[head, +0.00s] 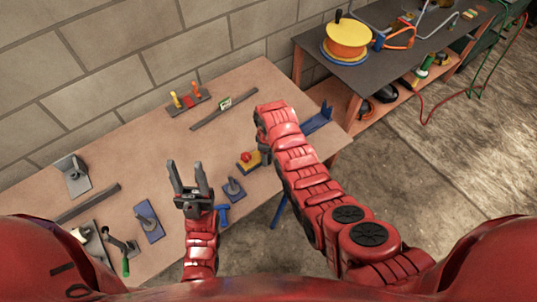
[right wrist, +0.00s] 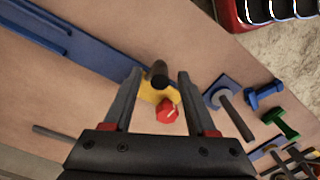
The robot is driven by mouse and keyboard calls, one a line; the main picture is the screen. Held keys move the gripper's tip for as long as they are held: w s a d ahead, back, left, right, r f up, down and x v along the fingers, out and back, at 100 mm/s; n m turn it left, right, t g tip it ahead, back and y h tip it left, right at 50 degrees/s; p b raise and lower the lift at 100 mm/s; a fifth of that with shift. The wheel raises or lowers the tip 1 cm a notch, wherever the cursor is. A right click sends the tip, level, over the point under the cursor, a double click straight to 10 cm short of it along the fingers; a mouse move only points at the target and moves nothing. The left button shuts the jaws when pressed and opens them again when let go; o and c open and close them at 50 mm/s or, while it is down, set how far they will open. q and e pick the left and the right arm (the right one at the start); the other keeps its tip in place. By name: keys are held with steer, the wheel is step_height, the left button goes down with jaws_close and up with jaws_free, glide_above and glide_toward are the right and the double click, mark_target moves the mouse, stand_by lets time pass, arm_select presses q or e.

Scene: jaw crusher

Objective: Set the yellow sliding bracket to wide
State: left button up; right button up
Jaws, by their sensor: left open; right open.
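The yellow sliding bracket (right wrist: 152,93) shows in the right wrist view, with a red knob (right wrist: 167,111) and a dark upright post (right wrist: 157,74) on it. It is at the near end of a long blue rail (right wrist: 95,52). In the head view the yellow bracket (head: 247,167) is partly hidden behind my right arm. My right gripper (right wrist: 159,76) is open, with the post appearing between its fingertips; contact cannot be told. My left gripper (head: 187,165) is open and empty, left of the bracket.
A blue plate with a grey post (head: 233,188) stands close to the bracket, with a blue T-shaped piece (head: 222,213) nearby. Other fixtures stand on the workbench (head: 140,145) at left. A dark bar (head: 224,110) lies toward the wall. The bench middle is mostly clear.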

steer(key=shift+f, duration=0.25)
jaws_close()
stand_by(1.3)
steer(key=shift+a, duration=0.1)
